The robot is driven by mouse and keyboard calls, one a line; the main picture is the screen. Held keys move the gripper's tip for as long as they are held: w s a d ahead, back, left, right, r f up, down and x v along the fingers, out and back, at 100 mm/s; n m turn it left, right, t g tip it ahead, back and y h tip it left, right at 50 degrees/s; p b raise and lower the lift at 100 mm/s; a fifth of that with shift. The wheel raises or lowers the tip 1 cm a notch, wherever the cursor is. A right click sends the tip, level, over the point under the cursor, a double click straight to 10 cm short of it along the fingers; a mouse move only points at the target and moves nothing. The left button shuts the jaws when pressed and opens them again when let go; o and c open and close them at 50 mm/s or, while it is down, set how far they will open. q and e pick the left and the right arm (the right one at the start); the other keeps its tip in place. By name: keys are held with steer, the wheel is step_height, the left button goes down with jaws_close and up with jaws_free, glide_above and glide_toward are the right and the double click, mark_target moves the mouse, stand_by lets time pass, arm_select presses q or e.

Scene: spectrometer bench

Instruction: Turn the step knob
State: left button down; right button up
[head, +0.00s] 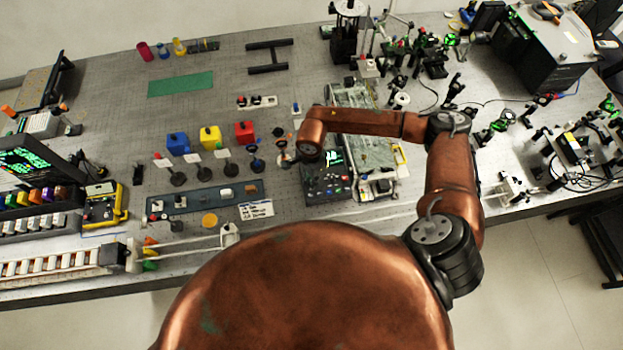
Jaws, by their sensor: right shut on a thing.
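A dark control box (326,188) with a small green-lit screen and several small buttons stands near the middle of the bench. My right arm comes in from the right and bends down over this box. My right gripper (309,157) is at the box's back left corner, beside the screen, mostly hidden under my own copper wrist. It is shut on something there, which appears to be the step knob. The knob itself is hidden, so I cannot see its angle. My left gripper is out of view.
An open circuit board unit (367,150) sits close on the right. A white note card (256,209) lies in front. Bare bench shows around the green mat (181,84).

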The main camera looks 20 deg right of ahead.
jaws_close()
steer(key=shift+f+m+b, duration=0.1)
steer(key=shift+m+b, duration=0.4)
steer(key=shift+b, duration=0.05)
steer(key=shift+f+m+b, duration=0.1)
steer(key=shift+m+b, duration=0.8)
steer(key=shift+m, duration=0.1)
steer(key=m+b, duration=0.2)
steer(key=m, duration=0.1)
steer(key=shift+m+b, duration=0.8)
steer(key=shift+m, duration=0.5)
steer(key=shift+r, duration=0.2)
